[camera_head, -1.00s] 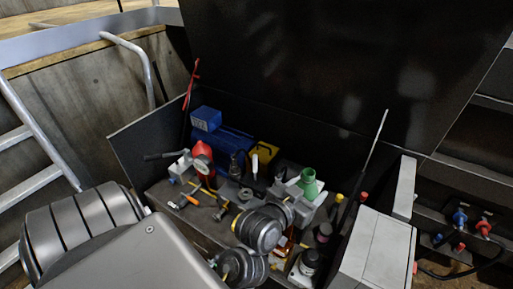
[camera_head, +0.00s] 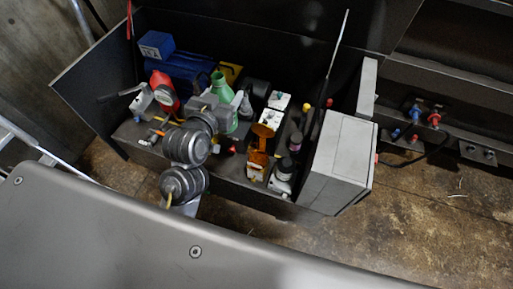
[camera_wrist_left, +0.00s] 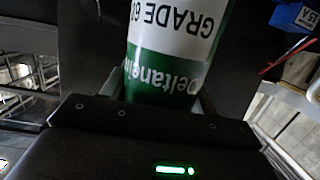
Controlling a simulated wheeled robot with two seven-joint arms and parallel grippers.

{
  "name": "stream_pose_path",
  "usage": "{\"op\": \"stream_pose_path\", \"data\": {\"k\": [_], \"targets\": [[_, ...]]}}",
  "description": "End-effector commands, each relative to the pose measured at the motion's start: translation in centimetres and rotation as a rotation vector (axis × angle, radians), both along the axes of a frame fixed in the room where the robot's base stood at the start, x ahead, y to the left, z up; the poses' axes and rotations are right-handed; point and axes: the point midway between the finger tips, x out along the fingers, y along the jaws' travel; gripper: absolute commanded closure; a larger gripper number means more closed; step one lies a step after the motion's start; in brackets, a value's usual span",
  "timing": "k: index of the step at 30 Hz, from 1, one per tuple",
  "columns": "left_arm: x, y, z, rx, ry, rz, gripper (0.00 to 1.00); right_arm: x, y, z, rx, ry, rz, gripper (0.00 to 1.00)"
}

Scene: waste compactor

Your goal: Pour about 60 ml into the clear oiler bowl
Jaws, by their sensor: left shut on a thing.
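A green bottle (camera_head: 229,118) stands out above the tool bin, near upright with its neck up. My left gripper (camera_head: 212,104) is shut on it. In the left wrist view the bottle (camera_wrist_left: 170,62) shows green and white, with "GRADE 6" lettering upside down, between the fingers (camera_wrist_left: 158,95). Its mouth is outside that view. An amber see-through part (camera_head: 258,151), perhaps the oiler bowl, is right of the bottle and below a white-topped unit (camera_head: 270,119). The bottle is apart from it. I cannot tell any liquid level. My right gripper is out of view.
A red container (camera_head: 163,92), a blue box (camera_head: 157,45) and a yellow item (camera_head: 231,71) are left of and behind the bottle. A thin upright rod (camera_head: 338,55) and a large grey box (camera_head: 340,160) are to the right. Dark bin walls enclose these things.

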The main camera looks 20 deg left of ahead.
Motion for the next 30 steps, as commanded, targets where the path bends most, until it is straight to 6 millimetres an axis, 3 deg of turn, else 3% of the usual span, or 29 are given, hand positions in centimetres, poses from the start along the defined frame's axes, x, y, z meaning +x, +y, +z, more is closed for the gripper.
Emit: {"op": "stream_pose_path", "data": {"k": [5, 9, 15, 21, 30], "targets": [[3.8, -0.2, -0.9, 0.012, 0.003, -0.068, 0.75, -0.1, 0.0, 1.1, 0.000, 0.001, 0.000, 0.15], [6.9, -0.5, -3.5, 0.009, 0.004, -0.146, 0.75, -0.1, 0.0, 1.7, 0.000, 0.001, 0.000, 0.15], [9.9, -0.5, -8.2, 0.004, 0.005, -0.270, 0.75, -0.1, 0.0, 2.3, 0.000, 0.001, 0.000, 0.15], [10.9, -0.1, -12.7, 0.001, 0.004, -0.384, 0.75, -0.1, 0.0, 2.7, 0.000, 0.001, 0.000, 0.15], [10.2, 0.4, -17.5, 0.000, 0.003, -0.508, 0.75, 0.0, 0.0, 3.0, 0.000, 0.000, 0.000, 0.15]]}}
